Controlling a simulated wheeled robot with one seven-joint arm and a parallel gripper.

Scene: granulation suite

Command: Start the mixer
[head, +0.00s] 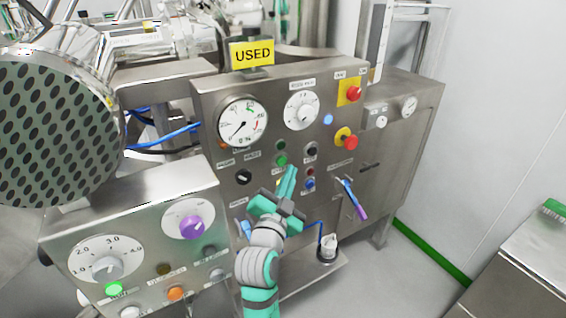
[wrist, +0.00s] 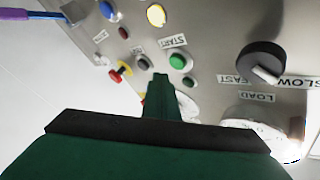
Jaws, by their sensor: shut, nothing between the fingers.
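The mixer's steel control panel (head: 215,90) stands in the middle of the head view. It carries several small buttons, including a green button (head: 281,160) that also shows in the wrist view (wrist: 180,60), beside a START label (wrist: 173,41). A smaller dark green button (wrist: 188,82) sits near it. My gripper (head: 291,170) is shut, with its fingers together and empty, close to the panel just right of and below the green button. In the wrist view my fingertips (wrist: 160,77) are near these buttons; I cannot tell whether they touch the panel.
A FAST/SLOW black knob (wrist: 262,62) is on the panel. Red emergency-type buttons (head: 353,93) stand at the upper right. A second control box (head: 140,205) stands at the left. Open floor (head: 410,270) lies right.

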